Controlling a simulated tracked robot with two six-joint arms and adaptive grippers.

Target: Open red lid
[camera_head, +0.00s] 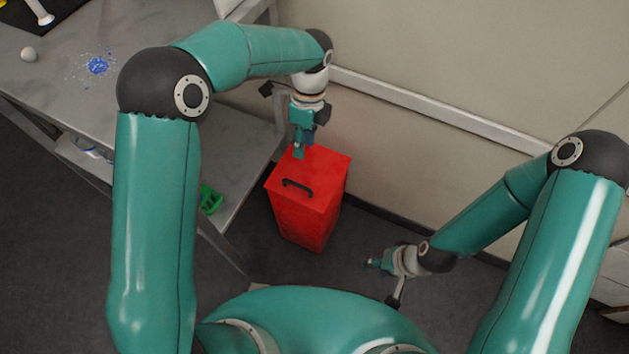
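A tall red bin (302,222) stands on the dark floor in the middle of the view. Its flat red lid (318,177) lies closed on top, with a black handle (297,185) near the front edge. My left gripper (299,152) points down over the back part of the lid, behind the handle. Whether it touches the lid and whether its fingers are apart is too small to tell. My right gripper (370,263) is low, to the right of the bin and apart from it. Its finger opening cannot be made out.
A grey table (60,75) stands at the left, with a blue spill (97,65) and a white ball (28,54) on it. A green item (210,199) sits on a lower shelf beside the bin. A wall (450,60) runs behind. Floor right of the bin is clear.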

